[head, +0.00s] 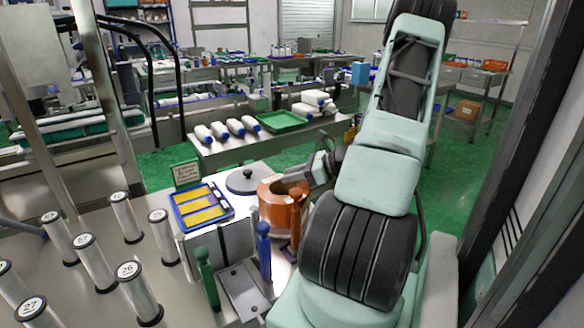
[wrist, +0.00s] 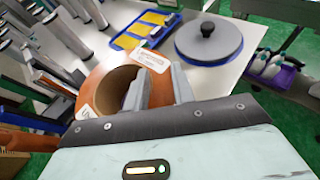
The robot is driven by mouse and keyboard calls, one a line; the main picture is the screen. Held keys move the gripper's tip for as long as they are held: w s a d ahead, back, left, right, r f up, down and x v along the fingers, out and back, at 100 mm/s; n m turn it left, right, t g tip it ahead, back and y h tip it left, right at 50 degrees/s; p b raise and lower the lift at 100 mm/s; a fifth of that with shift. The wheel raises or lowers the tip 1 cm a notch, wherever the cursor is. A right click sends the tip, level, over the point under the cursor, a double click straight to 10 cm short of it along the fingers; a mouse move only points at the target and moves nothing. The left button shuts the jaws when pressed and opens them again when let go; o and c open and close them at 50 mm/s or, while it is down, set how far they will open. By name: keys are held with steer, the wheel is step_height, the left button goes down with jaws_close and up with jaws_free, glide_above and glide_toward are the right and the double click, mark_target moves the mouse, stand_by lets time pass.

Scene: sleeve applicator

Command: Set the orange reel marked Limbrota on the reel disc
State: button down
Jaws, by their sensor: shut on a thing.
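In the wrist view the reel (wrist: 97,78) lies between and left of the fingers. My gripper (wrist: 158,88) is shut on the reel's wall, one finger inside the core and the other outside. In the head view my gripper (head: 300,184) reaches in from the right. The reel disc (head: 248,180) is a round grey plate with a black knob, behind and left of the reel. It also shows in the wrist view (wrist: 226,44), apart from the reel.
A blue tray with yellow pads (head: 202,207) lies left of the disc, a small sign (head: 186,173) behind it. A green post (head: 206,278), a blue post (head: 264,250) and a metal plate stand in front. Several numbered metal rollers (head: 128,222) stand at left.

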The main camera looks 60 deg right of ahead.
steer(key=c, duration=1.2)
jaws_free()
steer(key=shift+o, duration=0.2)
steer(key=b+v, duration=0.1)
steer(key=v, duration=1.1)
steer(key=shift+s+a, duration=0.1)
